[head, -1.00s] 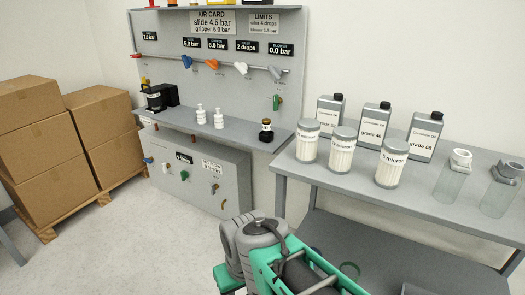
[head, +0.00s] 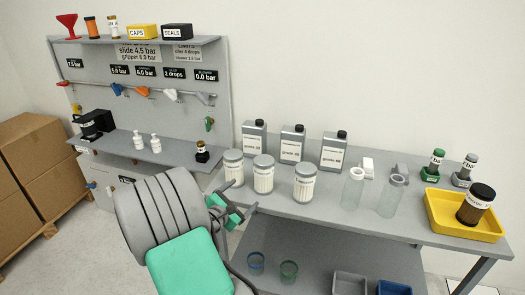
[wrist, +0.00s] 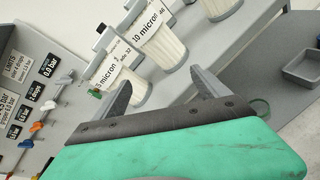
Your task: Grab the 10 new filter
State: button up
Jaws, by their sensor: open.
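The middle jar (head: 263,175) is labelled 10 micron, readable in the wrist view (wrist: 165,46). The left jar (head: 233,168) has a label ending in "micron" whose number is unclear; the left finger partly covers it in the wrist view. The right jar (head: 306,184) stands a little apart. My gripper (wrist: 162,88) is open and empty, with the 10 micron jar beyond the gap between its fingers, apart from them. In the head view my gripper (head: 228,213) is at the bench's left front, partly hidden by my arm.
Several grey bottles (head: 292,143) stand close behind the jars. Clear empty bowls (head: 353,189) stand to the right. A yellow tray (head: 435,213) holds a dark brown filter (head: 475,204) at the right end. The lower shelf holds cups and bins (head: 349,284). A pneumatic panel (head: 180,110) is at left.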

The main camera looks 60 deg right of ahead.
aim_at(264, 169)
jog(key=s+d+r+n+h, duration=0.1)
jog(key=n, duration=0.1)
jog(key=d+r+n+h+p, duration=0.1)
jog(key=r+n, duration=0.1)
jog(key=s+d+r+n, duration=0.1)
jog(key=d+n, duration=0.1)
jog(key=shift+s+r+h+p, duration=0.3)
jog(key=shift+s+h+p, duration=0.05)
jog(key=shift+h, duration=0.05)
jog(key=d+p, duration=0.1)
jog(key=d, duration=0.6)
jog(key=shift+f, duration=0.2)
jog(key=shift+c, duration=0.5)
jog(key=c, duration=1.6)
